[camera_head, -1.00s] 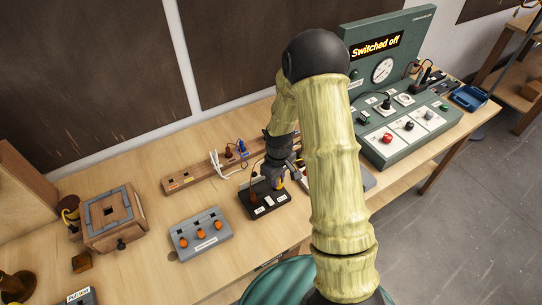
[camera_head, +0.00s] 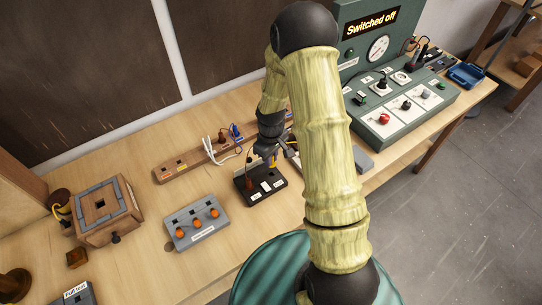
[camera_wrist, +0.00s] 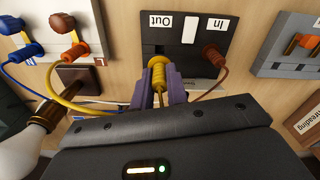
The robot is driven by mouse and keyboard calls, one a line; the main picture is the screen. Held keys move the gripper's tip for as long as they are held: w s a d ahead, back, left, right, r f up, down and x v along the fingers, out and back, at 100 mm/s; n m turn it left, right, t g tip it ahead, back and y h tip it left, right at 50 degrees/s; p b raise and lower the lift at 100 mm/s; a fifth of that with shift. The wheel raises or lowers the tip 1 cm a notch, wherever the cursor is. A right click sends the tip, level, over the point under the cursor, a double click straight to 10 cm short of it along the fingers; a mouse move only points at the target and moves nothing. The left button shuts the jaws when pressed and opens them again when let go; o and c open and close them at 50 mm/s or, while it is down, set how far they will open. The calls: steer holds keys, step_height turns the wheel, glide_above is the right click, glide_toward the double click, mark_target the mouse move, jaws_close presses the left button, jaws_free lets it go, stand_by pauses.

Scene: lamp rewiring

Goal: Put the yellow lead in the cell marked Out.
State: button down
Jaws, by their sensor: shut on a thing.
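My gripper (camera_wrist: 157,88) is shut on the yellow plug of the yellow lead (camera_wrist: 157,68), seen in the wrist view. The plug's front end is at the black block (camera_wrist: 190,65), just beside the label Out (camera_wrist: 160,21). I cannot tell whether it is seated in the cell. The yellow wire curves away to the left. In the head view my gripper (camera_head: 272,158) is over the back of the black block (camera_head: 258,199), and the arm hides part of this spot.
A brown plug (camera_wrist: 212,53) sits by the label In on the same block. A wooden strip (camera_head: 180,168) with blue and orange leads lies behind. A grey block with orange knobs (camera_head: 195,225) stands to the left. A green panel (camera_head: 400,125) stands to the right.

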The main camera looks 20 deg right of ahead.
steer(key=shift+f+b, duration=1.75)
steer(key=shift+f, duration=0.9)
steer(key=shift+f+b, duration=0.3)
steer(key=shift+f, duration=0.2)
steer(key=c, duration=1.3)
jaws_free()
step_height(320, 180, up, 17)
steer(key=shift+r+b, duration=0.2)
steer(key=shift+b, duration=1)
steer(key=s+m+t, duration=0.1)
steer(key=s+m, duration=0.1)
steer(key=s, duration=0.2)
steer(key=s+m, duration=0.2)
steer(key=s, duration=0.3)
steer(key=s+m+t, duration=0.1)
steer(key=s+m, duration=0.1)
steer(key=s, duration=0.3)
steer(key=shift+s+r+m+t, duration=0.25)
steer(key=shift+r+m+t, duration=0.05)
